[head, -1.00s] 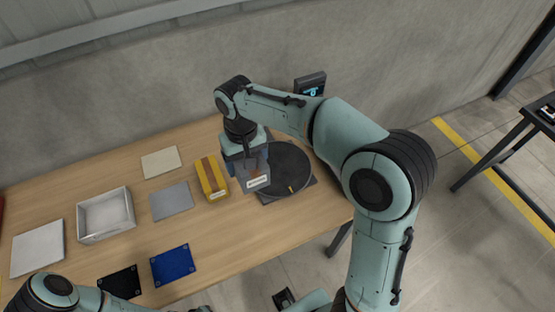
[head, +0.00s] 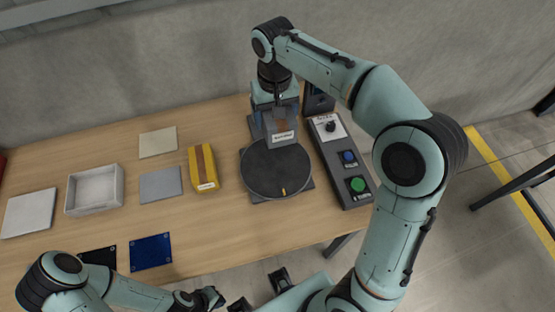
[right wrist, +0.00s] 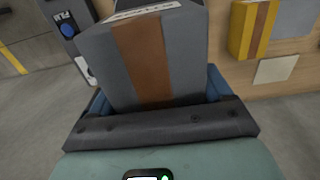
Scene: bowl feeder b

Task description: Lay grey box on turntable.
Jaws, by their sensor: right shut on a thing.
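The grey box (head: 284,124) has a brown stripe and a white label. My right gripper (head: 274,104) is shut on it and holds it at the turntable's back edge; its height over the disc is hard to tell. In the right wrist view the box (right wrist: 142,60) sits between the blue jaws (right wrist: 150,100), its striped side towards the camera. The turntable (head: 276,172) is a dark round disc on a dark square base, with a small yellow mark near its front edge. Its visible top is empty. My left gripper (head: 211,298) is low, off the table's front edge; its finger gap is unclear.
A yellow box (head: 203,169) with a brown stripe lies left of the turntable. A control panel (head: 342,160) with blue and green buttons stands to its right. A white tray (head: 95,190) and several flat plates, one blue (head: 151,252), lie further left.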

